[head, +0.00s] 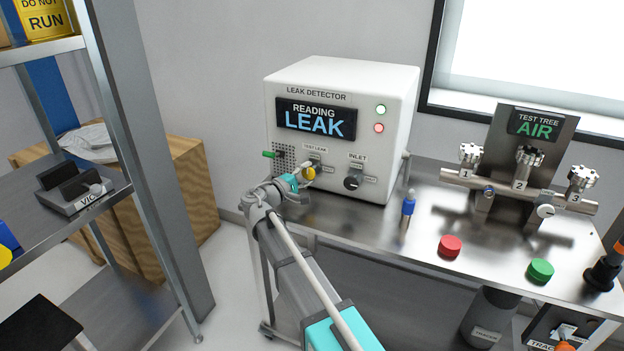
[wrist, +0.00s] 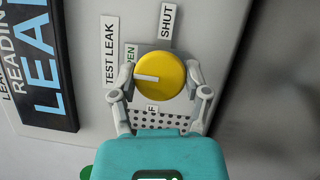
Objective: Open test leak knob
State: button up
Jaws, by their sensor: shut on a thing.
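The yellow test leak knob (head: 309,173) is on the front of the white leak detector (head: 345,95), below its display. In the wrist view the knob (wrist: 162,76) sits between the two fingers of my gripper (wrist: 160,82), which is shut on it. The SHUT label (wrist: 168,21) is above the knob there, and the TEST LEAK label (wrist: 110,50) is to the left. In the head view my gripper (head: 300,178) reaches the panel and partly covers it. The display (head: 316,118) reads LEAK.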

jog(key=shift+s+f+n, duration=0.1)
jog(key=shift+n, duration=0.2)
jog(key=o, duration=1.1)
jog(key=shift+o, duration=0.2)
jog(key=shift+s, duration=0.1)
